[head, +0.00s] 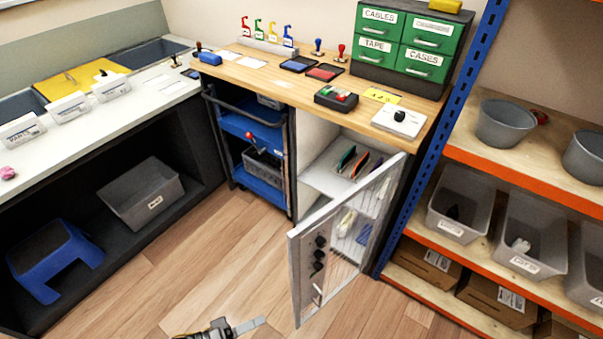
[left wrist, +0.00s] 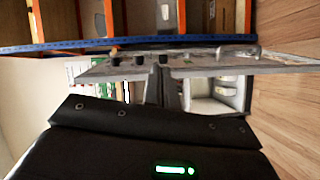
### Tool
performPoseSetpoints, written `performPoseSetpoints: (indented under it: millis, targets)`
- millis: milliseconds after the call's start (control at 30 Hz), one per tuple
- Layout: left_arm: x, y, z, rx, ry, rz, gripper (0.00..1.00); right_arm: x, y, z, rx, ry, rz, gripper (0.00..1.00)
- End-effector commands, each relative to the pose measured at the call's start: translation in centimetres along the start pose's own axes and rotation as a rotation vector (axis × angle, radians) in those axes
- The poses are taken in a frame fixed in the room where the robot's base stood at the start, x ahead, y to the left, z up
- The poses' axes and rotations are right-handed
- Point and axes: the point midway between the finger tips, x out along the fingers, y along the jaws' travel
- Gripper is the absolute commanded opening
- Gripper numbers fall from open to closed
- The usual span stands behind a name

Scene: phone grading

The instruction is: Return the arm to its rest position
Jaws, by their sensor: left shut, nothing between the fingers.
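My left gripper (head: 246,326) shows at the bottom edge of the head view, low over the floor, in front of the open cabinet door (head: 340,244). It is shut and empty. In the left wrist view its fingers (left wrist: 162,88) are together in the middle, with the inner side of the cabinet door (left wrist: 195,68) behind them. I cannot tell whether they touch the door. My right gripper is in neither view.
The open cabinet (head: 327,168) holds several upright phones or cards on a shelf. A blue trolley (head: 250,127) stands to its left. A shelving rack with a blue post (head: 447,130) stands at the right. The wooden floor (head: 180,265) at the left is clear.

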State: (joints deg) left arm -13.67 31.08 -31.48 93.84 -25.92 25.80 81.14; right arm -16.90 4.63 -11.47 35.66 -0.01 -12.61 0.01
Motion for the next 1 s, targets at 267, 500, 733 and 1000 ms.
performPoseSetpoints:
  millis: [267,500,733,1000]
  targets:
    - [-2.7,-8.2,-1.6,0.33,0.034,-0.277,0.0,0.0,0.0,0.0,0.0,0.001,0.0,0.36]
    - [-9.6,-20.9,-1.4,0.64,-0.049,-0.738,0.0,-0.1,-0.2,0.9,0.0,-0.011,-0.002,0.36]
    - [-20.4,-31.8,8.1,0.699,-0.41,-1.205,0.0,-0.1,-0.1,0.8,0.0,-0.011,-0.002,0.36]
    - [-24.1,-33.4,21.5,0.455,-0.617,-1.357,0.0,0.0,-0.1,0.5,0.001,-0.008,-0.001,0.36]
